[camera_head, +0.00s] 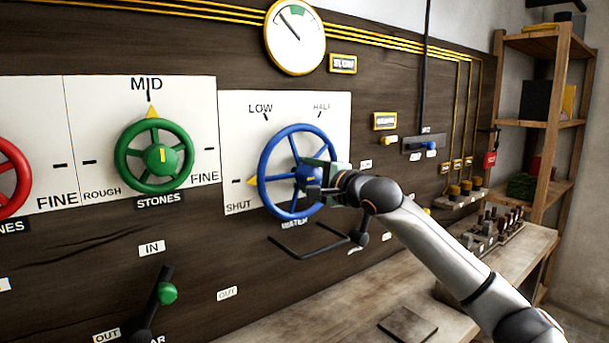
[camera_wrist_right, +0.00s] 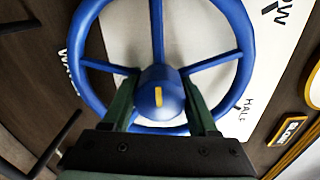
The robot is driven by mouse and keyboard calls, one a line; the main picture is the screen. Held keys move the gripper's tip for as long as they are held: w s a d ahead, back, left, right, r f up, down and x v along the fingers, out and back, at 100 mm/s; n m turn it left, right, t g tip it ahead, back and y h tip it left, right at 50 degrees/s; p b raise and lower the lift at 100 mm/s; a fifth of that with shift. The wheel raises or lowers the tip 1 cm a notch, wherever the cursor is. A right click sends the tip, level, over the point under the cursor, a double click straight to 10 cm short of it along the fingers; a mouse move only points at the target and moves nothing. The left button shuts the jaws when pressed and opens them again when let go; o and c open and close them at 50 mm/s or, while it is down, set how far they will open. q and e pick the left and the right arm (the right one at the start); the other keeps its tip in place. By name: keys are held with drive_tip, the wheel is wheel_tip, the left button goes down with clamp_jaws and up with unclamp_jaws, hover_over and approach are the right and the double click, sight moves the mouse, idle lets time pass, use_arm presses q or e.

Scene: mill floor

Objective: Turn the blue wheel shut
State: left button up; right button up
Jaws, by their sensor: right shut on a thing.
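The blue wheel (camera_head: 265,160) is mounted on a white plate marked LOW, HALF and SHUT in the head view. Its yellow pointer (camera_head: 252,181) is at the left, beside the word SHUT. My right gripper (camera_head: 312,174) is at the wheel's middle and partly covers its right side. In the right wrist view, the green fingers of my right gripper (camera_wrist_right: 163,98) are on either side of the hub of the blue wheel (camera_wrist_right: 233,30), shut on it. A yellow mark shows on the hub. My left gripper is not in view.
A green wheel (camera_head: 126,152) points to MID, and a red wheel (camera_head: 8,172) is cut off at the left edge. A dark bent rod (camera_head: 312,252) juts out below the blue wheel. A wooden bench (camera_head: 375,302) lies below right.

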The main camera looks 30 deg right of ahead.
drive_tip(key=o, duration=1.4)
drive_tip(key=shift+c, duration=0.2)
drive_tip(key=shift+s, duration=0.1)
drive_tip(key=s+b, duration=0.4)
drive_tip(key=s, duration=0.8)
drive_tip(key=shift+s+d, duration=0.15)
drive_tip(key=shift+d, duration=0.25)
